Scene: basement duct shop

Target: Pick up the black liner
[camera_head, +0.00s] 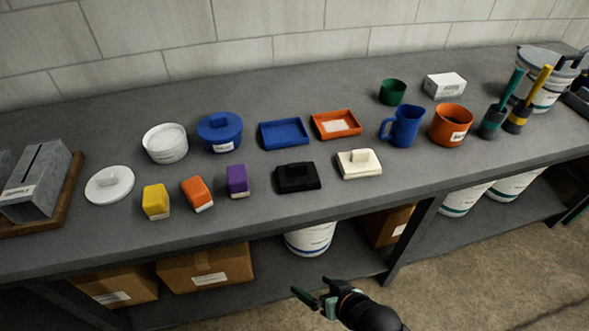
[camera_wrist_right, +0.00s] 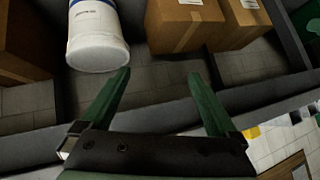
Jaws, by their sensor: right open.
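The black liner (camera_head: 298,177) is a flat, dark rectangular piece with a raised block on top. It lies near the front of the grey bench, between the purple block and the cream lid. My right gripper (camera_head: 313,294) is open and empty, in front of the bench and below its top, apart from the liner. In the right wrist view its two green fingers (camera_wrist_right: 158,76) are spread, with nothing between them but the shelf area behind. The liner does not show in the wrist view. My left gripper is not in view.
The cream lid (camera_head: 359,164), purple block (camera_head: 237,181) and blue tray (camera_head: 284,134) surround the liner. An orange tray (camera_head: 336,124) and blue jug (camera_head: 403,126) stand farther back. The bench's front edge (camera_head: 310,217) lies between gripper and liner. A white bucket (camera_wrist_right: 97,35) stands below.

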